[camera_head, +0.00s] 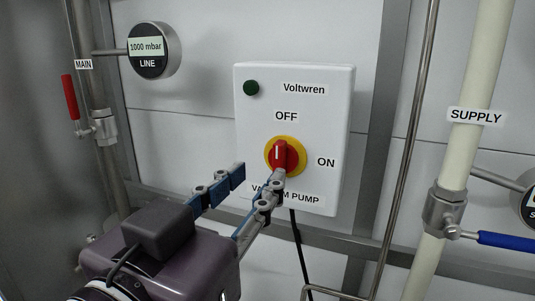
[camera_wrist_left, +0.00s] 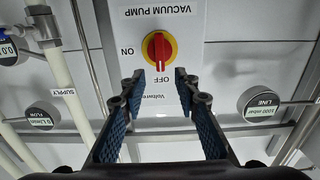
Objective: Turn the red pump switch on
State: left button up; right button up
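The red pump switch (camera_head: 280,155) sits on a yellow round base on the white control box (camera_head: 345,100). Its red handle stands upright, its white mark towards OFF; ON is printed to its right. The wrist view is upside down and shows the switch (camera_wrist_left: 158,48) just beyond the fingertips. My left gripper (camera_head: 259,174) is open and empty, one finger left of the switch and the other overlapping its lower edge in the head view. In the wrist view the fingertips (camera_wrist_left: 161,75) stand apart with the OFF label between them. My right gripper is in neither view.
A dark green lamp (camera_head: 251,88) is at the box's upper left. A pipe with a red lever (camera_head: 69,97) and a LINE gauge (camera_head: 150,50) stand left. The SUPPLY pipe (camera_head: 465,150) with a blue lever (camera_head: 505,241) stands right. A black cable (camera_head: 298,245) hangs below the box.

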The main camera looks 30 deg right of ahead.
aim_at(277, 155)
pick_arm(q)
jog(key=p+x, duration=0.5)
jog(key=x, duration=0.2)
jog(key=shift+w+d+p, duration=0.2)
jog(key=shift+p, duration=0.1)
jog(key=shift+c, duration=0.4)
grip_shut()
